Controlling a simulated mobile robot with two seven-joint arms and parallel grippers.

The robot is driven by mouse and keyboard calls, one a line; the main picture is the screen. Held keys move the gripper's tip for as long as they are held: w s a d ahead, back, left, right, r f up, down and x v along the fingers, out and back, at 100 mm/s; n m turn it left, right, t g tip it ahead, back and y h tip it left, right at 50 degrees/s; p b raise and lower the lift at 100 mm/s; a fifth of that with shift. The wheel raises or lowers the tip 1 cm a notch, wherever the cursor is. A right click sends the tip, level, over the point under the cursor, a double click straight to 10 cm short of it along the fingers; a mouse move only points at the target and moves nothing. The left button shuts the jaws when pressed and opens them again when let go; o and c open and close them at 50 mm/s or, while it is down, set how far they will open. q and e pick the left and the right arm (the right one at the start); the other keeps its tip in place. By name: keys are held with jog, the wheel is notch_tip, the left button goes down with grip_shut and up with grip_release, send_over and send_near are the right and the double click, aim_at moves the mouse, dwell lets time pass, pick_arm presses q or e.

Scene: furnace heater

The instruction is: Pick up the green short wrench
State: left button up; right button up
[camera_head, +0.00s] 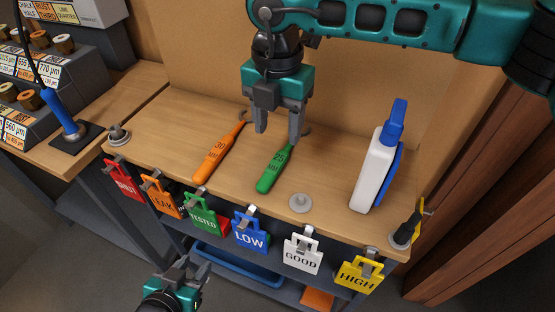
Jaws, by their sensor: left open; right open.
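The green short wrench (274,171) lies on the wooden bench top, its upper end near the right finger of my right gripper (277,131). That gripper points down above the wrench's upper end, open and empty; its finger partly hides that end, and I cannot tell the exact height. An orange wrench (218,153) lies to the left of the green one. My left gripper (192,265) is low at the bottom of the view, in front of the bench, open and empty.
Coloured tags (251,232) hang along the front edge. A blue tray (237,265) is below. A blue-handled tool (60,114) stands at left.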

aim_at(277, 160)
notch_tip(277, 160, down, 8)
jog(key=shift+f+p, duration=0.1)
jog(key=shift+p, duration=0.25)
jog(key=shift+w, duration=0.1)
grip_shut()
dwell(0.4)
